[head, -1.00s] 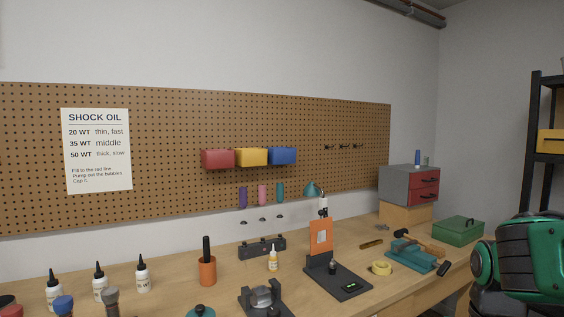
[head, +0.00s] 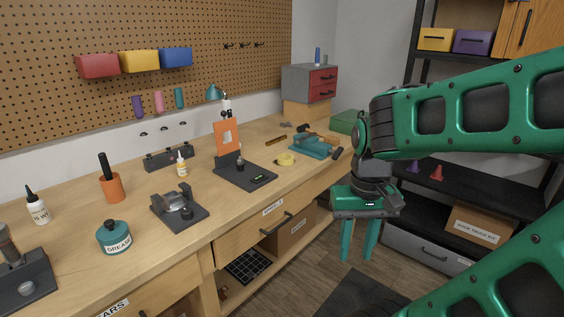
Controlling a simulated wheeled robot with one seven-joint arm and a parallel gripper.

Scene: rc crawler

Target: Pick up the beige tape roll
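The beige tape roll (head: 285,159) lies on the wooden workbench, between the dark stand with the orange panel and the teal vise. It looks yellowish and rests flat near the bench's front edge. My gripper (head: 357,252) hangs in front of the bench, right of and nearer than the tape roll, apart from it. Its two green fingers point down and stand apart, with nothing between them.
The dark stand with an orange panel (head: 228,138) is left of the roll. The teal vise (head: 312,147), with a hammer on it, is close on its right. Shelves stand at the right.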

